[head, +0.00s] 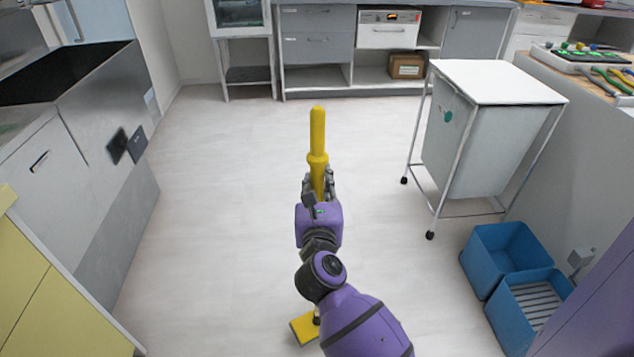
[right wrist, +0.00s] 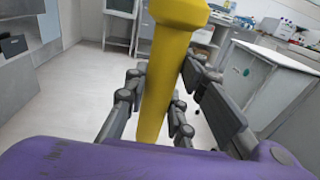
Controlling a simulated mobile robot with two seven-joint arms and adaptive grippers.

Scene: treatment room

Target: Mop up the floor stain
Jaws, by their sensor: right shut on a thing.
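The mop is yellow, with its handle (head: 318,130) standing up from my right gripper (head: 319,190) in the head view. My right gripper is shut on the handle below its thicker collar. The handle (right wrist: 166,80) also runs between the fingers (right wrist: 160,108) in the right wrist view. The flat yellow mop head (head: 303,329) shows low in the head view, close to the floor and partly hidden by my right arm. I cannot tell whether it touches the floor. No stain can be made out on the visible floor. My left gripper is not in view.
A white wheeled cart (head: 480,130) and blue bins (head: 500,258) stand on the right. A metal unit (head: 85,150) and a yellow cabinet (head: 50,300) line the left. Grey cabinets (head: 318,45) stand at the back. The pale floor (head: 230,190) between them is clear.

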